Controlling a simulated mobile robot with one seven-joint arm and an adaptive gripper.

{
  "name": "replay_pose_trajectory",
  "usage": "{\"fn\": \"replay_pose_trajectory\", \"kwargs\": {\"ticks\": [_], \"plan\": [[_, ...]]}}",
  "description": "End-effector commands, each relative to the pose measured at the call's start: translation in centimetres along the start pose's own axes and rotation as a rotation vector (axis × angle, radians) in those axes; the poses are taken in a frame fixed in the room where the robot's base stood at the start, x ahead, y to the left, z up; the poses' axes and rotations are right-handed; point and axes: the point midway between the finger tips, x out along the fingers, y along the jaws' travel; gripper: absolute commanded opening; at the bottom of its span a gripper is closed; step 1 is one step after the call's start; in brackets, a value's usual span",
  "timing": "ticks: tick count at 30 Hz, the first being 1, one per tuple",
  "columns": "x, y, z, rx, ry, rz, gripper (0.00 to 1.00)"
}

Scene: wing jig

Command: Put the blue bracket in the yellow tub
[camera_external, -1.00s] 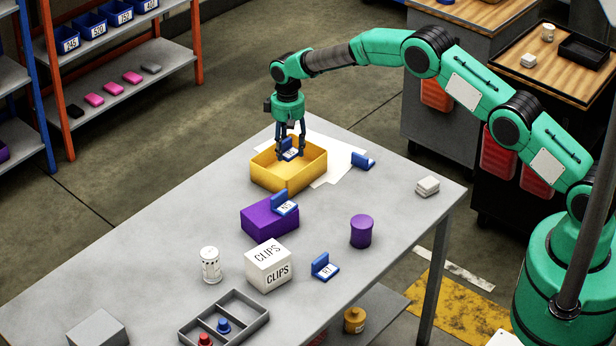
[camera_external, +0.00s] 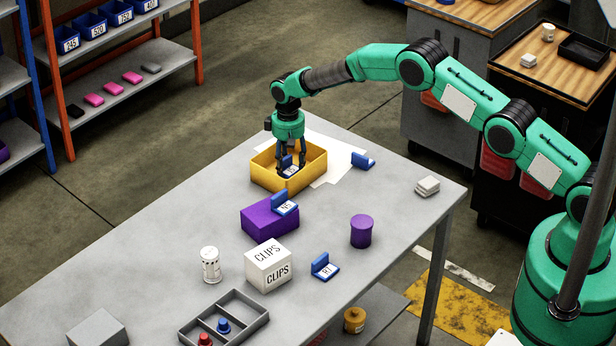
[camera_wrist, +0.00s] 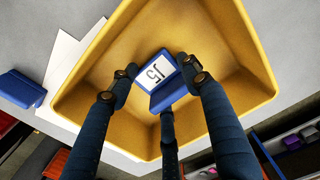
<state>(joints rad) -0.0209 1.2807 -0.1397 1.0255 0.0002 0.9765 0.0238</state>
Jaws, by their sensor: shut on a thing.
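The yellow tub (camera_external: 312,174) stands on the grey table. My gripper (camera_external: 290,168) reaches down inside it, shut on a blue bracket (camera_external: 288,161). In the wrist view my fingers (camera_wrist: 158,84) close around this bracket (camera_wrist: 168,96), whose white label reads J5, low over the tub floor (camera_wrist: 110,62). I cannot tell whether it touches the floor. A second blue bracket (camera_external: 285,205) sits on a purple box. A third (camera_external: 325,267) lies on the table, and another (camera_external: 363,161) is right of the tub; this one also shows in the wrist view (camera_wrist: 20,88).
The purple box (camera_external: 262,222) stands in front of the tub, with the white CLIPS box (camera_external: 268,272) nearer. A purple canister (camera_external: 361,231), white shaker (camera_external: 210,265) and grey divided tray (camera_external: 240,312) are also on the table. White paper (camera_external: 345,160) lies beside the tub.

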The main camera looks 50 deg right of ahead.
Motion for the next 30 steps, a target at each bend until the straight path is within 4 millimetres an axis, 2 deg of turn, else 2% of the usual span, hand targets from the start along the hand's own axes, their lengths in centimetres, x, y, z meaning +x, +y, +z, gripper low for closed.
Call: {"fn": "replay_pose_trajectory", "kwargs": {"ticks": [15,16,18,30], "plan": [[0.87,0.00,-0.06,0.000,0.002,0.000,0.20],[0.86,0.00,-0.04,0.000,0.001,0.000,0.52],[0.81,0.00,-0.04,0.000,0.001,0.000,0.66],[0.65,0.00,-0.05,0.000,0.001,0.000,0.67]]}}
